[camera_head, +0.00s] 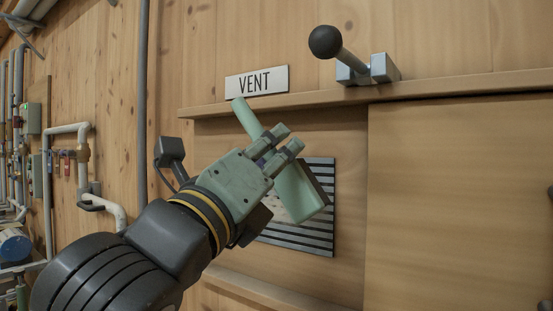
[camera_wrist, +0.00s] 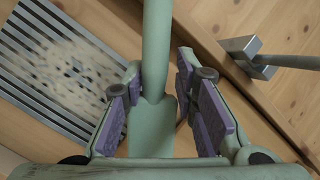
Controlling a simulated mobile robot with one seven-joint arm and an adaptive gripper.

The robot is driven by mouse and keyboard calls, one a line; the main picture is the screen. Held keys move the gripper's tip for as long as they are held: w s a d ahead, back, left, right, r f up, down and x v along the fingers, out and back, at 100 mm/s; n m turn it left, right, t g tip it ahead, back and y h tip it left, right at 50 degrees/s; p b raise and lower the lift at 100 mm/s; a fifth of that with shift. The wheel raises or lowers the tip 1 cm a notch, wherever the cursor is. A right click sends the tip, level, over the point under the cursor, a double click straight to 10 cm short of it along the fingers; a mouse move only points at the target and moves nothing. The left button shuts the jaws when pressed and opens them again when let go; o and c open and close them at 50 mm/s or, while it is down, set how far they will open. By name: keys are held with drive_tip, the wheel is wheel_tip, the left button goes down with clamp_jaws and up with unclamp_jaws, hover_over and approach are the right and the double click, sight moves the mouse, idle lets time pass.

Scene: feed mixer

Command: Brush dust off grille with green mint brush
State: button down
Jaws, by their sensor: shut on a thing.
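The mint green brush (camera_head: 301,192) is in my gripper (camera_head: 277,150). Its handle slants up and left past the fingers, and its wider head hangs below right, in front of the grille (camera_head: 323,178). In the wrist view the pale green handle (camera_wrist: 157,45) runs between the purple-padded fingers of my gripper (camera_wrist: 158,95), which is shut on it. The grille has dark and light slats. A tan, speckled dust patch (camera_wrist: 72,68) covers much of its middle in the wrist view. In the head view, the brush and gripper hide part of the grille. I cannot tell whether the bristles touch it.
A VENT sign (camera_head: 257,81) sits above a wooden rail (camera_head: 440,90). A black-knobbed lever (camera_head: 326,42) sticks out from a metal bracket above the rail. A wooden panel (camera_head: 460,200) stands right of the grille recess. Pipes (camera_head: 68,131) and valves line the far left wall.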

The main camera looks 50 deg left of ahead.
drive_tip(key=shift+w+a, duration=0.2)
drive_tip(key=shift+w, duration=0.6)
drive_tip(key=shift+w+a, duration=0.15)
drive_tip(key=shift+w, duration=0.7)
drive_tip(key=shift+w+a, duration=0.2)
drive_tip(key=shift+w, duration=0.6)
drive_tip(key=shift+w+a, duration=0.2)
drive_tip(key=shift+w, duration=0.6)
drive_tip(key=s+a+p, duration=0.2)
drive_tip(key=a, duration=0.9)
drive_tip(key=shift+s, duration=0.35)
drive_tip(key=shift+s+a+p, duration=0.35)
drive_tip(key=shift+a+p, duration=0.4)
drive_tip(key=shift+a, duration=1.05)
drive_tip(key=shift+s+a+p, duration=0.4)
drive_tip(key=shift+a+p, duration=0.4)
drive_tip(key=shift+a, duration=0.95)
drive_tip(key=shift+s+a+p, duration=0.35)
drive_tip(key=shift+a+p, duration=0.4)
drive_tip(key=shift+a, duration=1.05)
drive_tip(key=shift+f+b, duration=0.5)
drive_tip(key=shift+f, duration=0.3)
drive_tip(key=w+d, duration=0.3)
drive_tip(key=d, duration=1.1)
drive_tip(key=shift+w+d, duration=0.25)
drive_tip(key=shift+d, duration=0.15)
